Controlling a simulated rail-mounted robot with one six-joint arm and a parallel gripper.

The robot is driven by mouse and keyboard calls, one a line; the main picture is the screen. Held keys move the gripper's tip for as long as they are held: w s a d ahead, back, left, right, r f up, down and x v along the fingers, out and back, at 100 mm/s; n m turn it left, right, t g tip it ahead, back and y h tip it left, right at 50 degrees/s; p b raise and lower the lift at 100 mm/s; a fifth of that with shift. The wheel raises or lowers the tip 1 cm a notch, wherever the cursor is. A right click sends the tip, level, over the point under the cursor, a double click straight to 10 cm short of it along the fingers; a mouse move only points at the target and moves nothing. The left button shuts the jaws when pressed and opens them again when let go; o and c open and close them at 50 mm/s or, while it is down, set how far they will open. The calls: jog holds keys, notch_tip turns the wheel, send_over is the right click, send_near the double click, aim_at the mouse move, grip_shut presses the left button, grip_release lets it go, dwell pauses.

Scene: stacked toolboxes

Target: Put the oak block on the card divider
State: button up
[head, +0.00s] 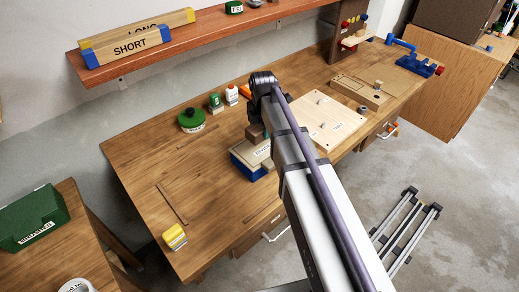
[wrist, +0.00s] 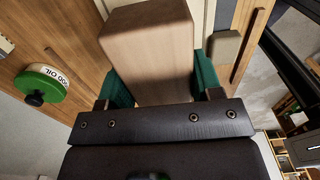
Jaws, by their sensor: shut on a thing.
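The oak block (wrist: 150,50) is a pale brown wooden block in the wrist view. My gripper (wrist: 160,85) is shut on it, with a green pad on each side. In the head view my arm hides most of the gripper, and a small brown piece (head: 256,132) shows beside the arm. Below it is a blue-based box with a cream labelled top (head: 248,152), which looks like the card divider; its label is only partly readable. In the wrist view a cream surface (wrist: 201,18) lies beyond the block. I cannot tell whether the block touches it.
A green oil tin (head: 191,120), small bottles (head: 216,103) and a yellow item (head: 174,237) stand on the workbench (head: 150,160). A pale board (head: 325,125) lies right of my arm. A shelf (head: 200,42) with long boxes runs behind. The bench's left middle is mostly clear.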

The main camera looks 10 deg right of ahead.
aim_at(261, 146)
notch_tip(261, 146, down, 6)
jog(key=b, duration=0.4)
jog(key=shift+r, duration=0.4)
jog(key=shift+a+f, duration=0.1)
jog(key=shift+f, duration=0.15)
jog(key=o, duration=1)
jog(key=shift+r, duration=0.1)
notch_tip(261, 146, up, 13)
jog(key=p, duration=1.2)
jog(key=shift+f+p, duration=0.2)
jog(key=shift+p, duration=0.2)
jog(key=shift+f, duration=0.1)
